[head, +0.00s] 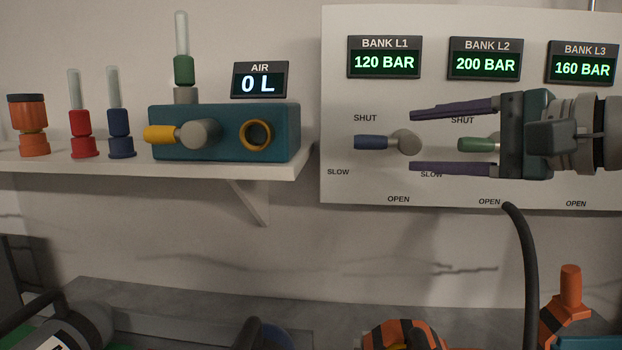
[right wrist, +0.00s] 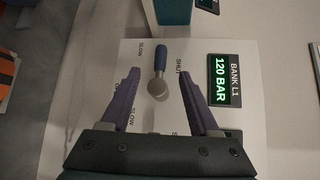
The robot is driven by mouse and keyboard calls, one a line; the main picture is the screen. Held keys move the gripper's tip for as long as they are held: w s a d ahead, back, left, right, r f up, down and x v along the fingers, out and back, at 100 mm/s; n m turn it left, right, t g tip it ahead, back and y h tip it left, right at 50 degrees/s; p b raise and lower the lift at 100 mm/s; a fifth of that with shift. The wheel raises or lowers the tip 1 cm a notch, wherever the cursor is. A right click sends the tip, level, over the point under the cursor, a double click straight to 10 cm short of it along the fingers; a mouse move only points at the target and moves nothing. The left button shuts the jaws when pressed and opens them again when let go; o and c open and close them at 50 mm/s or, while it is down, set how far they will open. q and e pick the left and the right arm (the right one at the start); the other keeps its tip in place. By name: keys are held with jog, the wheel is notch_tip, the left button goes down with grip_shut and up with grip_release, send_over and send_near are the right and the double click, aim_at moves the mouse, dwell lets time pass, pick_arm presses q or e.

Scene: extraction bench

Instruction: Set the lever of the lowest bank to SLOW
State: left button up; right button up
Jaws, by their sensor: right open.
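The bank L1 display (head: 384,63) reads 120 BAR, the lowest; L2 (head: 485,62) reads 200 BAR and L3 (head: 583,69) reads 160 BAR. Under L1, a lever with a blue handle (head: 371,142) points left, level, between its SHUT and SLOW labels. The green L2 lever (head: 474,144) is partly behind my gripper; the L3 lever is hidden. My right gripper (head: 412,141) is open, its purple fingers above and below the L1 lever's hub in the head view. My left gripper is out of view.
A shelf (head: 240,169) at left holds a teal block (head: 280,120) with a yellow-handled lever, an AIR display (head: 260,80) reading 0 L, and several coloured fittings. A black hose (head: 525,250) hangs below the panel. An orange-black tool (head: 405,335) lies below.

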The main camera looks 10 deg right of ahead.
aim_at(377, 141)
jog(key=x, duration=1)
jog(key=shift+d, duration=0.1)
jog(key=shift+c, duration=0.4)
grip_shut()
dwell(0.9)
